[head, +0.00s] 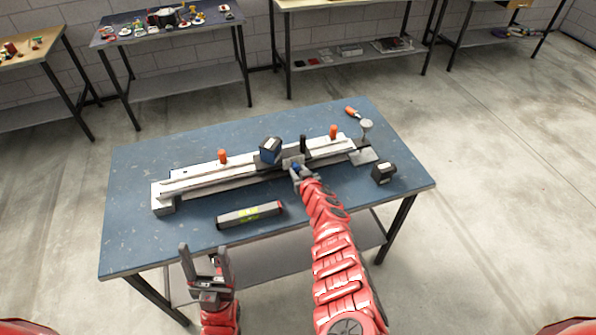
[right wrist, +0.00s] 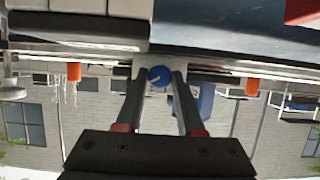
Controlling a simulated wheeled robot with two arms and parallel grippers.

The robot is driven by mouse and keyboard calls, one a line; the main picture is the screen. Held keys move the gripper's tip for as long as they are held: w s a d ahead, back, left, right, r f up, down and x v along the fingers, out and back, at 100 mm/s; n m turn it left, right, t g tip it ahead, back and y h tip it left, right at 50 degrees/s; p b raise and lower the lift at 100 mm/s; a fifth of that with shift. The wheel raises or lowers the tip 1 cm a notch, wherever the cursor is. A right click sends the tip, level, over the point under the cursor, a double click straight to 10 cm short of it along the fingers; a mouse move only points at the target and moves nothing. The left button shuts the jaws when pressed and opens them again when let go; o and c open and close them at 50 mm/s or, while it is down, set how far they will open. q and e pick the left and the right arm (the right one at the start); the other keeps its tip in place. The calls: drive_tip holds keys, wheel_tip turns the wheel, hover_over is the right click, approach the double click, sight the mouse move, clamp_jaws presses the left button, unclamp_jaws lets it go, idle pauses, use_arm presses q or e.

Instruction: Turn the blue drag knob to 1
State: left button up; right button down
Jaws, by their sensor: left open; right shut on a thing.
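The blue drag knob (right wrist: 159,78) shows in the right wrist view as a round blue face with a pale pointer line. It sits on the front of the grip truck rig (head: 190,182) on the blue table. My right gripper (right wrist: 158,82) is shut on the knob, one finger on each side. In the head view my right gripper (head: 297,172) reaches the middle of the rig and hides most of the knob. I cannot read any scale marks around it. My left gripper (head: 205,252) is open and empty, in front of the table's near edge.
A black block (head: 384,172) and an orange-handled tool (head: 351,111) lie at the right. Orange handles (head: 222,156) stand on the rig. The table's left front (head: 135,240) is clear.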

idle(0.4)
drive_tip(key=shift+a+n+h, duration=0.1)
drive_tip(key=shift+n+h, duration=0.4)
drive_tip(key=shift+n, duration=0.2)
drive_tip(key=shift+a+f+n+t+h+b, duration=0.1)
drive_tip(key=shift+f+n+t+h+b, duration=0.15)
drive_tip(key=shift+n+t+b, duration=0.35)
drive_tip(key=n+h+b, duration=0.1)
drive_tip(key=n+b, duration=0.1)
drive_tip(key=b, duration=0.3)
drive_tip(key=n+t+h+b, duration=0.1)
drive_tip(key=n+b, duration=0.2)
drive_tip(key=b, duration=0.2)
drive_tip(key=n+t+h+b, duration=0.1)
drive_tip(key=n+b, duration=0.1)
drive_tip(key=b, duration=0.3)
drive_tip(key=shift+s+a+f+h, duration=0.1)
drive_tip(key=shift+a+f+h, duration=0.15)
drive_tip(key=shift+f, duration=0.1)
drive_tip(key=shift+n+t+b, duration=0.5)
drive_tip(key=shift+n+b, duration=0.3)
drive_tip(key=shift+b, duration=0.1)
drive_tip(key=shift+d+r+b, duration=0.1)
drive_tip(key=shift+r+b, duration=0.1)
drive_tip(key=shift+b, duration=0.1)
drive_tip(key=shift+n, duration=0.3)
drive_tip(key=c, duration=0.5)
unclamp_jaws()
drive_tip(key=shift+c, duration=0.2)
